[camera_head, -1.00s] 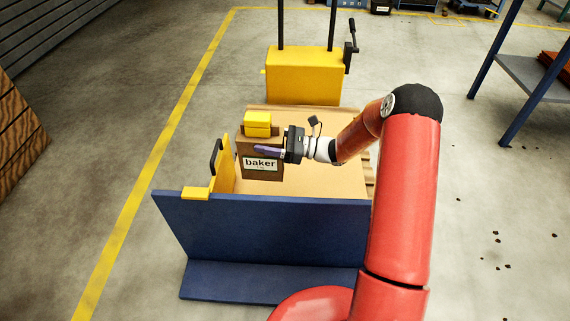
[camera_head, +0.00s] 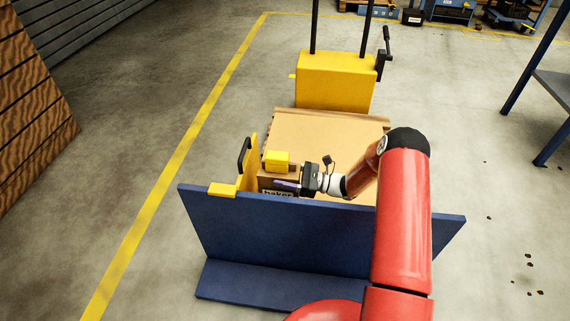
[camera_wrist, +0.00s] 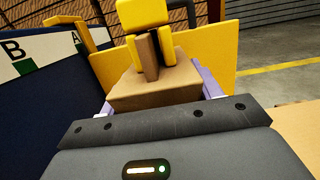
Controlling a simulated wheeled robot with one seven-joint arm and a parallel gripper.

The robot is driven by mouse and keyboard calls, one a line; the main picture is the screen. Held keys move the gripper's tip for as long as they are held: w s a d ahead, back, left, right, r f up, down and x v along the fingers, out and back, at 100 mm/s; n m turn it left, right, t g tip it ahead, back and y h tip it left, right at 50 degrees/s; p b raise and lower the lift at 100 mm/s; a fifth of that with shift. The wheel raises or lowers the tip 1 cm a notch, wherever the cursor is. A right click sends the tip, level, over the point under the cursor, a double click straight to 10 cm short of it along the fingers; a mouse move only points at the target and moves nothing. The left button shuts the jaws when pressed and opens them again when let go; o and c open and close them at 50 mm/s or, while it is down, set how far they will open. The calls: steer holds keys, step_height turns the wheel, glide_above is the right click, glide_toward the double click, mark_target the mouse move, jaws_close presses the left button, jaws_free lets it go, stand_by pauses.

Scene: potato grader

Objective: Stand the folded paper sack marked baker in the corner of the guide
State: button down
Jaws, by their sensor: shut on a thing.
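The brown paper sack marked baker (camera_head: 277,192) is in my gripper (camera_head: 287,184), behind the blue wall of the guide (camera_head: 320,228) and near its yellow side plate (camera_head: 247,165). The blue wall hides the sack's lower part, so I cannot tell whether it touches the board below. A yellow block-like piece (camera_head: 277,157) sits at the sack's top. In the wrist view the sack (camera_wrist: 160,88) is between my lilac fingers, with the yellow plate (camera_wrist: 205,55) just beyond it and the blue wall (camera_wrist: 45,100) to the left.
A tan board (camera_head: 325,140) lies behind the blue wall, clear toward the back. A yellow truck body (camera_head: 335,82) with dark uprights stands behind it. A blue-legged shelf (camera_head: 545,110) is at the right, and a wooden stack (camera_head: 35,110) at the left.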

steer(key=shift+f+b, duration=0.35)
steer(key=shift+f, duration=2.25)
steer(key=shift+c, duration=1.6)
jaws_free()
steer(key=v, duration=1.2)
